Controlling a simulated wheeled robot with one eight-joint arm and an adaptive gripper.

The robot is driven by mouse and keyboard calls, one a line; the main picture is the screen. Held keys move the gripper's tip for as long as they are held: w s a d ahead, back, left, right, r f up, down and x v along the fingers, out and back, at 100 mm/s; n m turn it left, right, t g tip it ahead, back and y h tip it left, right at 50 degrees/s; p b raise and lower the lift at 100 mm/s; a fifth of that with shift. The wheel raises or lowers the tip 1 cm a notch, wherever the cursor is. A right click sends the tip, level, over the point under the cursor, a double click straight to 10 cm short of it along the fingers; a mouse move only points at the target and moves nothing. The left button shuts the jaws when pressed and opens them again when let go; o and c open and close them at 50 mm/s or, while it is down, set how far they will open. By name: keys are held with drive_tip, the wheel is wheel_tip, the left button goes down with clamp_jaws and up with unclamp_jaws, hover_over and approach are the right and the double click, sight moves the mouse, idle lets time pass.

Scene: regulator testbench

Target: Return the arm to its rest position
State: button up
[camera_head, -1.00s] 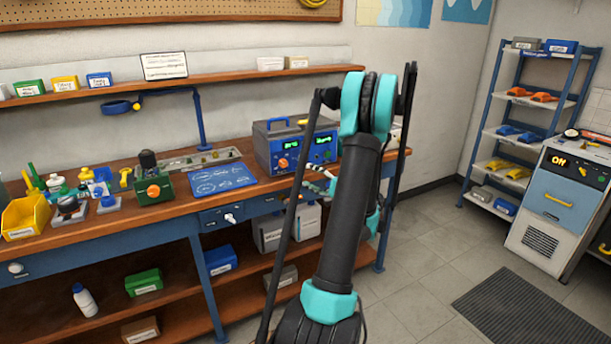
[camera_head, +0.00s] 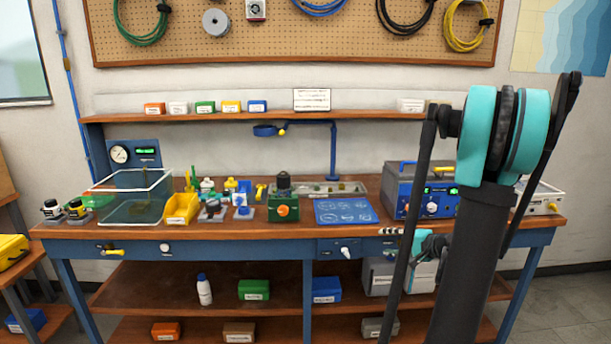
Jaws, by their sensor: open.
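My arm rises on the right of the head view, with its teal and black elbow joint (camera_head: 505,135) high up in front of the wall. A dark link runs down from it to the bottom edge. My gripper (camera_head: 392,231) shows small and partly hidden behind my arm, in front of the bench's right part and pointing left. It looks open, with nothing seen in it. The teal and black wrist (camera_head: 430,246) is just right of it.
The workbench (camera_head: 240,232) spans the view. It carries a clear tank (camera_head: 135,205), a yellow bin (camera_head: 181,208), a green regulator block (camera_head: 283,208), a blue mat (camera_head: 344,211) and a grey-blue power unit (camera_head: 402,190). Bare floor (camera_head: 560,305) shows at lower right.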

drive_tip(key=s+a+f+n+g+h, duration=0.2)
drive_tip(key=s+a+n, duration=0.1)
drive_tip(key=s+a, duration=0.25)
drive_tip(key=s+a+f+n+g+h, duration=0.1)
drive_tip(key=s+a+f+n+g, duration=0.15)
drive_tip(key=s+a, duration=0.35)
drive_tip(key=s+d+f+n+g+h, duration=0.1)
drive_tip(key=s+n+h, duration=0.1)
drive_tip(key=s, duration=0.4)
drive_tip(key=s+d+f+n+g+h, duration=0.1)
drive_tip(key=s+f+n+h, duration=0.1)
drive_tip(key=s, duration=0.5)
drive_tip(key=shift+d+f+n+h, duration=0.25)
drive_tip(key=shift+d+n+h, duration=0.05)
drive_tip(key=shift+n+h, duration=0.1)
drive_tip(key=shift+w, duration=0.15)
